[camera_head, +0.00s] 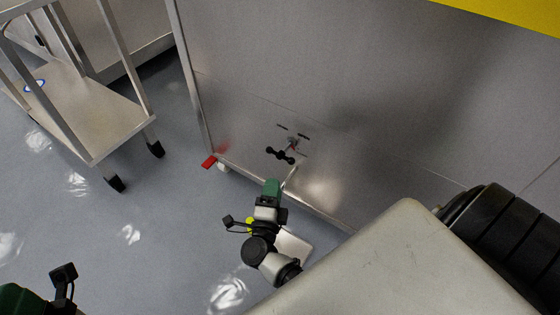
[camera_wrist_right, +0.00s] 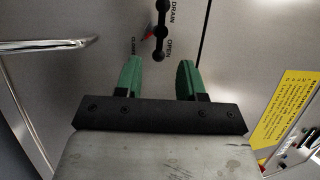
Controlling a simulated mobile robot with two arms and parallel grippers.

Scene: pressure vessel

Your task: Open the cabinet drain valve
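The drain valve handle (camera_head: 281,155) is a small black bar with rounded knobs, low on the front of the steel cabinet (camera_head: 330,100). In the right wrist view the handle (camera_wrist_right: 161,30) stands between printed labels reading DRAIN, OPEN and what looks like CLOSED, with a small red mark beside it. My right gripper (camera_head: 272,187) is just below the handle in the head view. Its green fingers (camera_wrist_right: 160,75) are apart and empty, and the handle lies beyond the fingertips.
A steel cart (camera_head: 85,115) on black casters stands at the left. A red pedal-like piece (camera_head: 209,161) juts out at the cabinet's lower corner. In the wrist view, a metal bar (camera_wrist_right: 45,46) is at the left and a yellow label (camera_wrist_right: 283,120) at the right. Grey floor between is clear.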

